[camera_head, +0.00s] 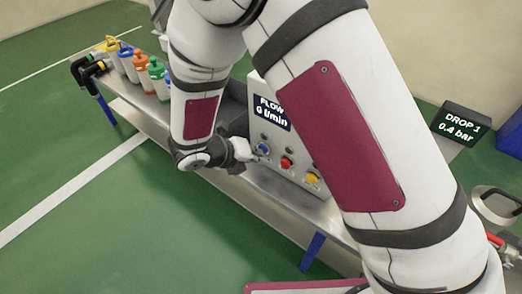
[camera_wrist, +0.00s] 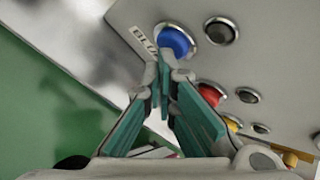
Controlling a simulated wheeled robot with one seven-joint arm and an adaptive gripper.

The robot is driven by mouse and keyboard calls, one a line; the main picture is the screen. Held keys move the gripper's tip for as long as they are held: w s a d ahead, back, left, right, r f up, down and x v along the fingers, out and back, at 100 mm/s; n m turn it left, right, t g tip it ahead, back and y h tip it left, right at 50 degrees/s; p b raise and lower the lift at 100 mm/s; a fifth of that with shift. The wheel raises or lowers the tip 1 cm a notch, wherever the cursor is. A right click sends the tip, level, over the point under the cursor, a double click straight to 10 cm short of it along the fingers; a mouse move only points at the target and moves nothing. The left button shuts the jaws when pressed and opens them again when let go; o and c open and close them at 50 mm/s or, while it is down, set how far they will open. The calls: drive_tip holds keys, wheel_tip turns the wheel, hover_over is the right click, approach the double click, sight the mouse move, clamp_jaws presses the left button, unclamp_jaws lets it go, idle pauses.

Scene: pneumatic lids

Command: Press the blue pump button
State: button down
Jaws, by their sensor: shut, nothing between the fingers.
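The blue pump button (camera_head: 263,149) is a round button on the face of a grey control box (camera_head: 257,90). In the wrist view the blue button (camera_wrist: 176,41) is near the top, beside a partly hidden label. My gripper (camera_head: 250,155) is shut and empty, with its tips just in front of the blue button. In the wrist view the tips of my gripper (camera_wrist: 165,58) overlap the button's lower edge. I cannot tell whether they touch it.
A red button (camera_head: 287,162) and a yellow button (camera_head: 312,178) sit right of the blue one. A display reads "FLOW 0 l/min" (camera_head: 271,112). Several coloured bottles (camera_head: 141,68) stand on the bench at left. A "DROP 1 0.4 bar" display (camera_head: 460,125) is at right.

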drive_tip(key=s+a+p, duration=0.1)
drive_tip(key=s+a, duration=0.2)
drive_tip(key=s, duration=0.2)
drive_tip(key=shift+a, duration=0.4)
drive_tip(key=shift+a, duration=0.1)
idle(0.6)
